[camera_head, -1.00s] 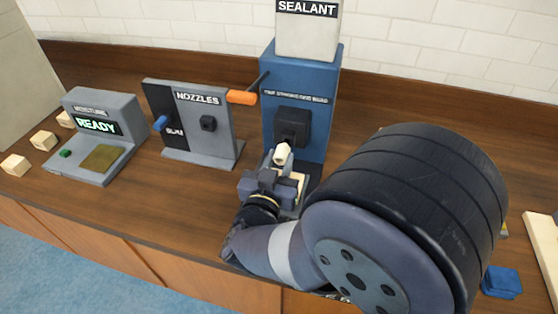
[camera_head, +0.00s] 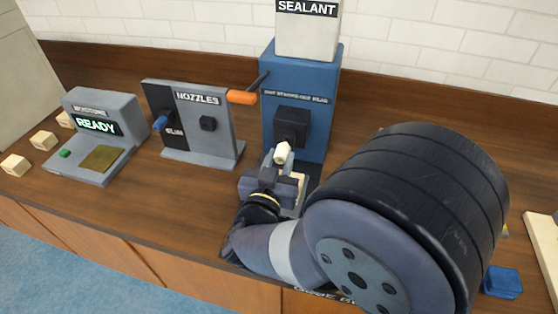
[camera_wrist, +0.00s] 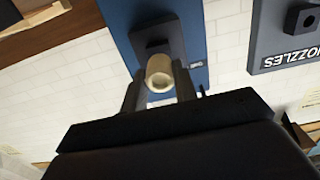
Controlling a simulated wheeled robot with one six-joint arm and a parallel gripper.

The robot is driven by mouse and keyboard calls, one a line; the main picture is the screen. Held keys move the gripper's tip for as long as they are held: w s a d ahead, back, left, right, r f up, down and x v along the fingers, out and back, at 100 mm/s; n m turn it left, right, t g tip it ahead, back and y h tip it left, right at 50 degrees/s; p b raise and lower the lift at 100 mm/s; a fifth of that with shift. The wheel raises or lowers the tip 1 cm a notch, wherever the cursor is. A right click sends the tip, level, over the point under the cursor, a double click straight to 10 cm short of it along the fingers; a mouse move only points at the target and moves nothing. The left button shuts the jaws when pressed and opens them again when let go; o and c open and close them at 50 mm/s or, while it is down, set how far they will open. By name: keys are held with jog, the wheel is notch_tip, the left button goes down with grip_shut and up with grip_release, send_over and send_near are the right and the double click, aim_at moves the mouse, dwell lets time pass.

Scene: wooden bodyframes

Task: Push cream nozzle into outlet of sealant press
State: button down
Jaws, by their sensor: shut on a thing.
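The cream nozzle (camera_head: 282,152) is held in my gripper (camera_head: 275,165), which is shut on it. The nozzle also shows in the wrist view (camera_wrist: 162,73), its hollow round end toward the camera, between the two fingers (camera_wrist: 160,88). The blue sealant press (camera_head: 304,75) stands directly behind it, with a dark square outlet block (camera_head: 292,124) on its front. The nozzle is in front of the lower part of this block. In the wrist view it overlaps the dark block (camera_wrist: 154,32). I cannot tell whether the nozzle touches the outlet or is inside it.
A grey NOZZLES stand (camera_head: 210,140) with a blue nozzle (camera_head: 160,123) is left of the press. An orange-tipped lever (camera_head: 242,97) sticks out from the press. A moisture meter reading READY (camera_head: 105,135) and several cream blocks (camera_head: 43,140) are farther left. A blue block (camera_head: 502,282) lies at right.

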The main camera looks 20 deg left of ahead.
jog(key=shift+w+a, duration=0.15)
jog(key=shift+w, duration=1)
jog(key=c, duration=1)
grip_release()
jog(key=shift+c, duration=0.2)
jog(key=s+d+b, duration=0.1)
jog(key=s, duration=0.9)
jog(key=shift+s, duration=0.35)
jog(key=shift+w+d, duration=0.1)
jog(key=shift+w, duration=0.05)
jog(key=w, duration=0.7)
jog(key=w+a+p, duration=0.1)
jog(key=w, duration=0.2)
jog(key=shift+w, duration=0.25)
jog(key=shift+s, duration=0.3)
